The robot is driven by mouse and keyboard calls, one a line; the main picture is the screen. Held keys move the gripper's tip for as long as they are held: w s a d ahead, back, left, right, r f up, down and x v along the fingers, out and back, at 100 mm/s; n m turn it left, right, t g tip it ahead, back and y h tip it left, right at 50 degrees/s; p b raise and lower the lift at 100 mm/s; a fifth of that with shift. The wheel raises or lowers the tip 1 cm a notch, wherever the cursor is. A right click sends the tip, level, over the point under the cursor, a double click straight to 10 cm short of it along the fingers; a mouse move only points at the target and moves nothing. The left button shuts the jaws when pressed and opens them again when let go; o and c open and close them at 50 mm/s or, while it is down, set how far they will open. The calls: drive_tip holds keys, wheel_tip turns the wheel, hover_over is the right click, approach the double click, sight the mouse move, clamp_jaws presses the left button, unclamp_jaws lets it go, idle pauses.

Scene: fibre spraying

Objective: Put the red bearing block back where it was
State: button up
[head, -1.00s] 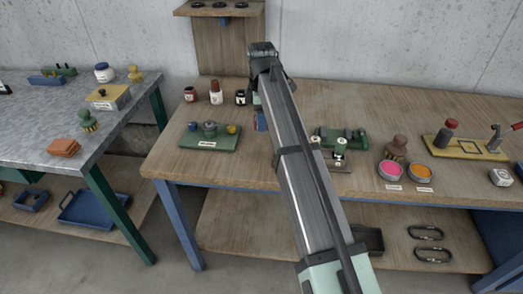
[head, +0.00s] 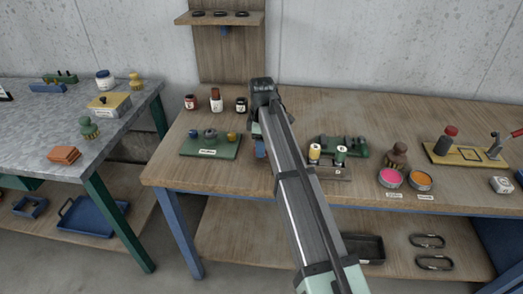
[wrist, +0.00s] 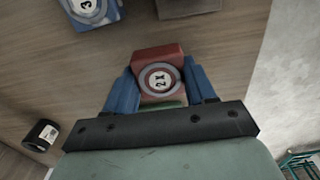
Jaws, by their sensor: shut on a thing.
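The red bearing block (wrist: 160,78) is in the wrist view, with a round grey-and-white face marked 2 and X. My gripper (wrist: 160,88) is shut on it, one blue finger on each side. In the head view my gripper (head: 260,149) hangs over the wooden bench, right of the green tray; there the red block is hidden behind my arm. A blue block (wrist: 72,5) with a round face marked 3 lies ahead at the upper left of the wrist view, apart from the held block. I cannot tell the height above the bench.
The green tray (head: 190,151) with small parts is left of my gripper. Several small jars (head: 215,101) stand behind it. A stand with two bottles (head: 327,172) is to the right. A dark jar (wrist: 41,135) is at the wrist view's left. Bare wood (head: 230,180) lies in front.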

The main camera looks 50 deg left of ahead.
drive_tip(key=shift+f, duration=1.25)
drive_tip(key=shift+f, duration=0.15)
drive_tip(key=o, duration=1.3)
wheel_tip(320, 180, up, 12)
drive_tip(key=shift+r, duration=0.15)
